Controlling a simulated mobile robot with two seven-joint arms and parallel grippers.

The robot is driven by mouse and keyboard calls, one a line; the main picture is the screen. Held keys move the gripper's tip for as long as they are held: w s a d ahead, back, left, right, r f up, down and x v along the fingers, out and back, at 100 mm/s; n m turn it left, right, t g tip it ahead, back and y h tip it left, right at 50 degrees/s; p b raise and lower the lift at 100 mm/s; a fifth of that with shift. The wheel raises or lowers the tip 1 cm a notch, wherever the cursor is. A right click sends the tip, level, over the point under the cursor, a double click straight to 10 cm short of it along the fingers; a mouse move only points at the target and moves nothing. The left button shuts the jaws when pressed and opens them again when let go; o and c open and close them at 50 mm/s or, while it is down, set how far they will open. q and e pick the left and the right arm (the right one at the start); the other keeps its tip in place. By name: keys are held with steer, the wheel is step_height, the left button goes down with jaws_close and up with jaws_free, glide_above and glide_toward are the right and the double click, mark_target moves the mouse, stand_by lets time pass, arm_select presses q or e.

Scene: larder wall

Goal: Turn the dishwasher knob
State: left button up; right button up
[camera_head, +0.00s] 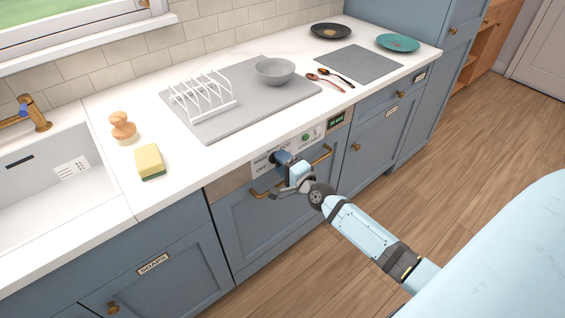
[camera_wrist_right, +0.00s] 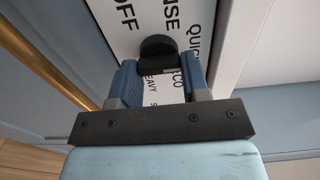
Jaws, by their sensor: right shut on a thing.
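The dishwasher (camera_head: 262,222) is a blue-fronted unit under the counter, with a steel control strip and a brass bar handle (camera_head: 321,154). Its dial label (camera_wrist_right: 126,22) shows OFF, RINSE, QUICK, ECO and HEAVY in the wrist view. The black round knob (camera_wrist_right: 157,46) sits on this label between my fingers. My right gripper (camera_wrist_right: 157,74) is shut on the knob, with one blue finger on each side. My left gripper is not in view.
The brass handle runs just below my right gripper and passes behind it. A green button (camera_head: 306,138) and a small display (camera_head: 337,121) are to the right on the strip. A grey mat (camera_head: 215,127) with a white rack and bowl lies on the counter above.

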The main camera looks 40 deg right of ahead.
stand_by(0.5)
steer(key=o, duration=0.9)
steer(key=s, duration=0.9)
steer(key=s+d, duration=0.1)
steer(key=s, duration=0.3)
steer(key=shift+s, duration=0.4)
